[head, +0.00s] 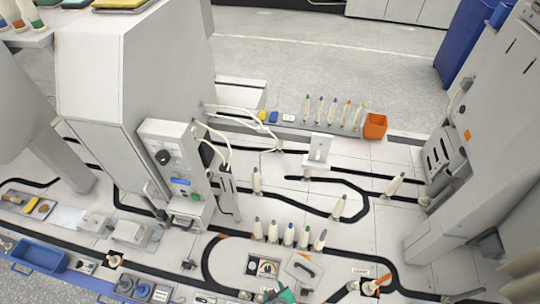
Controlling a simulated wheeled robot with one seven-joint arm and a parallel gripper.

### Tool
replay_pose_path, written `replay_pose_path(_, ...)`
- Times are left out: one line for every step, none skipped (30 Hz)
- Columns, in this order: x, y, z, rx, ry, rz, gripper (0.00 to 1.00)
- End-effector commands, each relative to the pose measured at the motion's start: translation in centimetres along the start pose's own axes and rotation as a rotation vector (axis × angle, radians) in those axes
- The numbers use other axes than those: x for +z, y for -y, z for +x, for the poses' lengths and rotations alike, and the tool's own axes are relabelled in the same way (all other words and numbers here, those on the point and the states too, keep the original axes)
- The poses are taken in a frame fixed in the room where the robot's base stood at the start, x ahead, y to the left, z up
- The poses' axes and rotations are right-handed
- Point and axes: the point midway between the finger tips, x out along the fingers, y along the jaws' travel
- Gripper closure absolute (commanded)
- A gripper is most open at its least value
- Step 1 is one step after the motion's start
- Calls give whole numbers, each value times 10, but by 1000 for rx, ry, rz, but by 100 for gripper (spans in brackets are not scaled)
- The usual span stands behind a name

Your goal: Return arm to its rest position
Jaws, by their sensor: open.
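I cannot make out my gripper or its fingertips in the head view. A row of pale upright bobbins (289,235) with differently coloured tips stands near the lower middle of the white work surface. Just below it is a small grey square tray (252,266) with dark and pale round parts in it. Another row of slim bobbins (320,110) with coloured tips stands on a grey strip at the back.
A large white machine housing (110,80) with a control box (165,155) stands at left; another grey machine (500,110) rises at right. Black track lines cross the surface. An orange bin (375,126) sits at the back and a blue tray (40,257) at lower left.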

Motion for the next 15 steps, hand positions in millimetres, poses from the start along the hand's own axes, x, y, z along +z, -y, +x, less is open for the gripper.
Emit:
replay_pose_path(3,6,-13,23,-13,19,55)
replay_pose_path(4,7,-20,39,-24,33,55)
replay_pose_path(4,8,-30,62,-38,51,55)
replay_pose_path(4,9,-38,79,-50,65,55)
replay_pose_path(4,11,-46,93,-61,79,55)
replay_pose_path(4,12,-57,113,-79,97,55)
replay_pose_path(3,12,-66,128,-92,110,55)
replay_pose_path(2,13,-75,143,-106,123,55)
replay_pose_path(1,14,-87,161,-126,142,55)
replay_pose_path(0,14,-96,173,-140,155,55)
replay_pose_path(-1,14,-105,186,-156,167,55)
replay_pose_path(-3,15,-118,203,-178,184,55)
replay_pose_path(-4,15,-128,214,-194,198,55)
replay_pose_path(-6,15,-138,225,-211,210,55)
replay_pose_path(-9,15,-152,239,-234,227,55)
